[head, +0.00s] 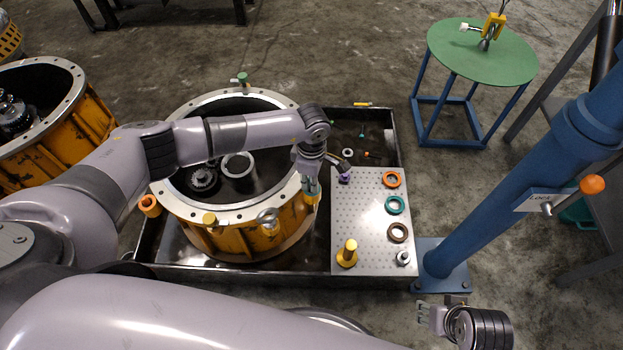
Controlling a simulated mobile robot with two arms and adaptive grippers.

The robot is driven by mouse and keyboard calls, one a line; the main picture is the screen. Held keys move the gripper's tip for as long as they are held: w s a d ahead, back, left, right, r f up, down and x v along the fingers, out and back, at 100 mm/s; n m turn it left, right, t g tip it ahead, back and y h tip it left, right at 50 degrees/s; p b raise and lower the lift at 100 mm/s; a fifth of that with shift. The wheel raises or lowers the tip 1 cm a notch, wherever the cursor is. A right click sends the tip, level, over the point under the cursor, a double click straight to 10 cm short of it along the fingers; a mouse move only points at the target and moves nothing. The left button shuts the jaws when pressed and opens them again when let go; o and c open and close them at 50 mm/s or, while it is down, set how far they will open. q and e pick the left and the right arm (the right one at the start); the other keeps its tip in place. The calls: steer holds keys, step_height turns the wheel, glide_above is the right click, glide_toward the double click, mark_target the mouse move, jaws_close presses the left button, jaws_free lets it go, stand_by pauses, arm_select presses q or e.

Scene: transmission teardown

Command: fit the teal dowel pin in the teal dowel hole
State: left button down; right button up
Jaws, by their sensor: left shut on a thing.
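My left gripper (311,187) points down at the right rim of the nearer orange transmission casing (238,240). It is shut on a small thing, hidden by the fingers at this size. A tiny teal piece (362,134) lies in the back right of the dark tray; I cannot tell whether it is the teal dowel pin. The teal dowel hole cannot be made out; part of the casing's pale rim (183,226) is covered by my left arm. My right gripper (432,314) is at the lower right, apart from the tray, and its jaw opening is unclear.
A perforated plate (368,213) carries orange, teal (395,205) and brown rings, a yellow peg (348,254) and a purple part. A blue post (500,195) with an orange-knobbed lever stands right of the tray (140,236). A green round table (465,65) stands behind on open floor.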

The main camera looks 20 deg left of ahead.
arm_select(q)
steer(key=shift+f, duration=0.3)
steer(key=shift+f+b, duration=0.35)
steer(key=shift+b, duration=0.25)
arm_select(e)
steer(key=v, duration=0.5)
steer(key=shift+w, duration=0.2)
arm_select(q)
steer(key=c, duration=1.5)
jaws_free()
steer(key=shift+f, duration=0.1)
steer(key=shift+c, duration=0.2)
arm_select(e)
steer(key=shift+w, duration=0.15)
arm_select(q)
step_height(320, 180, up, 12)
steer(key=shift+r, duration=0.1)
